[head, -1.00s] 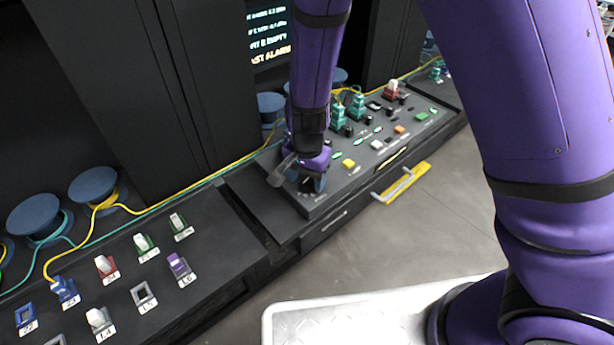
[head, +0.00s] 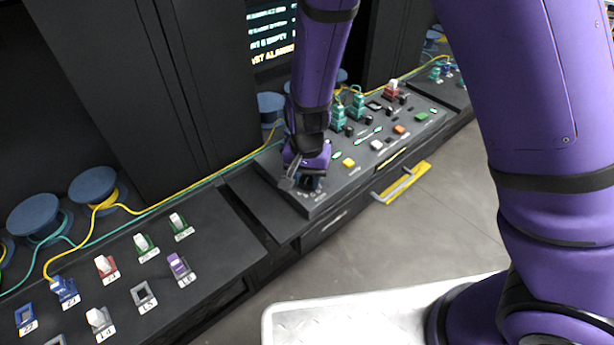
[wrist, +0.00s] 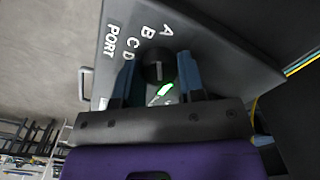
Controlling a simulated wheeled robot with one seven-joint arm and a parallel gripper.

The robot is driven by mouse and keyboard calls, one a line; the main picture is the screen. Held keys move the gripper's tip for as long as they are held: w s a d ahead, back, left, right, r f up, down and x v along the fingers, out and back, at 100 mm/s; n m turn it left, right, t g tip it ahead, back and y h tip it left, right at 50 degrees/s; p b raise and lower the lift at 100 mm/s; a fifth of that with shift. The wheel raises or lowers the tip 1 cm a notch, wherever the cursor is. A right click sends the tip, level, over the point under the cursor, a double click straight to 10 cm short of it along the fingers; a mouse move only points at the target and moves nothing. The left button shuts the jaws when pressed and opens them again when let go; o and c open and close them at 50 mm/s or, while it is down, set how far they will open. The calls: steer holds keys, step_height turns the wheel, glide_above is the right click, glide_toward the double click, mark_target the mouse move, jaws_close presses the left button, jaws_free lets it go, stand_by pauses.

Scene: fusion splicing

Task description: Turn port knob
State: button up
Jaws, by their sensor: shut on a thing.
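The port knob (wrist: 154,54) is a round black knob on the dark sloped console panel, with a pale pointer line. White letters A, B, C and D and the word PORT (wrist: 111,42) are printed beside it. My gripper (wrist: 159,64) points at the panel, with one blue finger on each side of the knob, and is shut on it. In the head view my gripper (head: 309,180) is at the near left corner of the console, and the knob is mostly hidden behind it.
A green light (wrist: 165,90) glows beside the knob. Other buttons and connectors, including a yellow button (head: 348,162), sit farther right on the console. A left bench (head: 215,225) holds labelled connectors.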

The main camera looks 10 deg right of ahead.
mark_target(308, 179)
steer(key=shift+n, duration=1.4)
steer(key=o, duration=0.9)
step_height(308, 179, up, 11)
steer(key=shift+f, duration=0.1)
steer(key=shift+d, duration=0.1)
